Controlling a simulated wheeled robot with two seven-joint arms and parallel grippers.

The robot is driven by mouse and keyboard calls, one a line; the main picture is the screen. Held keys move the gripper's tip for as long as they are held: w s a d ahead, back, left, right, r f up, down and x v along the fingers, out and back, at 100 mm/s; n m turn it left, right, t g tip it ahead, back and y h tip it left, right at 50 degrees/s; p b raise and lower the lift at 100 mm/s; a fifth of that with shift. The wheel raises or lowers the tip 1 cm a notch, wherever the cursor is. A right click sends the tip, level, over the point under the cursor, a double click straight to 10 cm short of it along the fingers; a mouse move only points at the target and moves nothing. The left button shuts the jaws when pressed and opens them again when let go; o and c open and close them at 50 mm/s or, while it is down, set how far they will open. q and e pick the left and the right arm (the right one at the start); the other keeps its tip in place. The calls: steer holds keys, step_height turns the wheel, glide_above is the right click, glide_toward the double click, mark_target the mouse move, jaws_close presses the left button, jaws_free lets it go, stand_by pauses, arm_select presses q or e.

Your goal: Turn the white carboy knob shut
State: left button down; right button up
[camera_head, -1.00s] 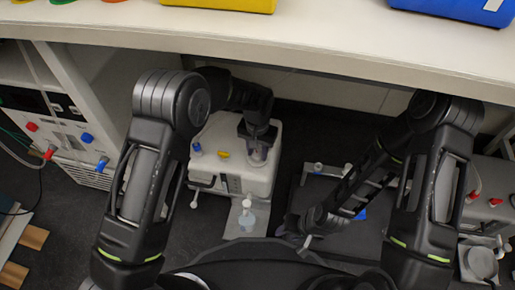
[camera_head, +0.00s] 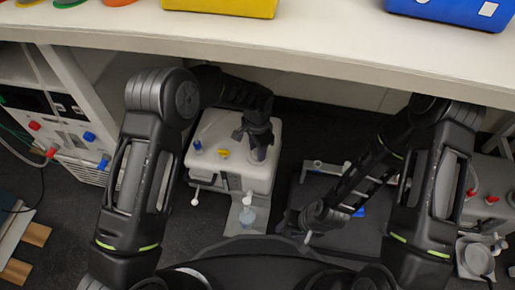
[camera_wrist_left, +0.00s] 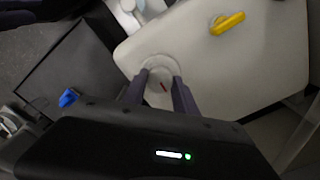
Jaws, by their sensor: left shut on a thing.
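The carboy (camera_head: 240,180) is a white box-shaped container on the floor under the bench, and its top also shows in the left wrist view (camera_wrist_left: 235,75).
A yellow handle (camera_wrist_left: 227,23) and a blue fitting (camera_head: 197,145) are on the carboy top. A grey stand with a pale bulb (camera_head: 247,216) is in front. The bench top (camera_head: 300,55) overhangs. A dark platform (camera_head: 345,235) lies to the right.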

stand_by(0.3)
arm_select(q)
steer(key=c, duration=1)
jaws_free()
steer(key=shift+o, duration=0.2)
